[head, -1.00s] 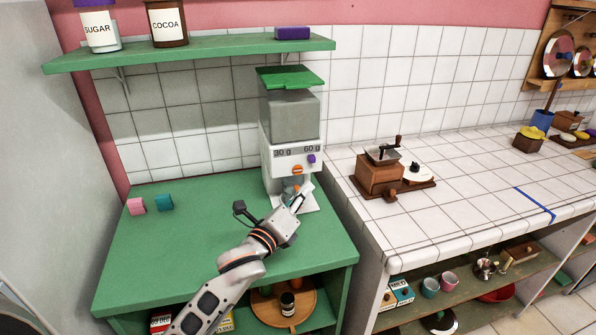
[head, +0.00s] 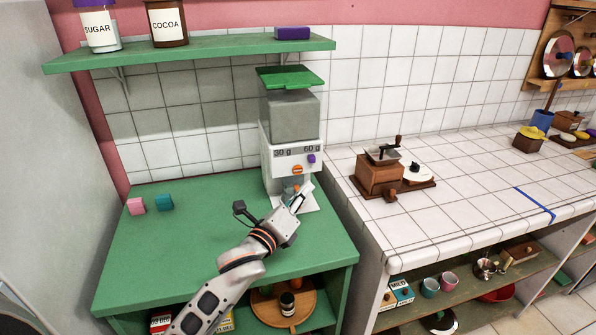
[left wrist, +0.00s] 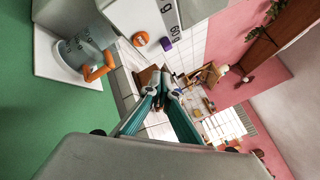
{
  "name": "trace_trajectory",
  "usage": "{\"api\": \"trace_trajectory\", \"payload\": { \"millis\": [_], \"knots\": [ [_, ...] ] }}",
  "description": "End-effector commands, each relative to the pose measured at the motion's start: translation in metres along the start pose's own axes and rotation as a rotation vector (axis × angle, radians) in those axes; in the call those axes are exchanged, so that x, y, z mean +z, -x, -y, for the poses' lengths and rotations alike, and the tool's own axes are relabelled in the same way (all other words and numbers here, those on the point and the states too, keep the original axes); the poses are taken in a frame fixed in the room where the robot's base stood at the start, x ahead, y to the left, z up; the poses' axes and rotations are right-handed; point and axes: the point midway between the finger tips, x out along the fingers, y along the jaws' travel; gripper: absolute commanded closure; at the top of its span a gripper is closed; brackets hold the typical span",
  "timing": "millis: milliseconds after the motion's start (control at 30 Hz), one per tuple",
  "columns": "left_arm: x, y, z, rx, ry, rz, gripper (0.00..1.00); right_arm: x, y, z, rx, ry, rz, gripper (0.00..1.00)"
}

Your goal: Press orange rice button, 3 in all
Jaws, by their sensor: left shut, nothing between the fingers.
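The rice dispenser (head: 291,140), white with a grey hopper and a green lid, stands on the green counter. Its orange button (head: 297,169) is under the "30 g" label and its purple button (head: 311,158) under "60 g". In the left wrist view the orange button (left wrist: 140,39) and purple button (left wrist: 166,43) are both uncovered. My left gripper (head: 302,194) is shut and empty, in front of the dispenser and below the orange button, apart from it. Its fingertips (left wrist: 172,93) show in the wrist view. A grey measuring cup (left wrist: 88,52) with an orange handle stands on the dispenser's base, mostly hidden in the head view.
A shelf (head: 200,50) with jars hangs above. A coffee grinder (head: 380,172) stands on the tiled counter to the right.

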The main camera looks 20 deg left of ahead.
Motion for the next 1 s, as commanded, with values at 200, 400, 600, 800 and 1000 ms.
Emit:
{"api": "trace_trajectory", "payload": {
  "millis": [200, 400, 600, 800, 1000],
  "knots": [
    [0.0, 0.0, 0.0, 0.0, 0.0, 0.0, 1.0, 0.0, 0.0, 0.0, 0.0, 0.0, 0.0, 0.71],
    [-0.006, 0.0, 0.003, -0.024, 0.025, 0.0, 1.0, -0.001, 0.001, 0.0, 0.0, 0.0, -0.001, 0.71],
    [-0.023, 0.001, 0.017, -0.128, 0.138, 0.035, 1.0, -0.006, 0.003, -0.001, 0.001, 0.0, -0.002, 0.71],
    [-0.028, 0.011, 0.023, -0.22, 0.267, 0.138, 1.0, -0.011, 0.005, -0.002, 0.001, 0.0, -0.004, 0.71],
    [-0.025, 0.021, 0.02, -0.257, 0.345, 0.234, 1.0, -0.013, 0.007, -0.002, 0.001, 0.001, -0.005, 0.71]
  ]
}}
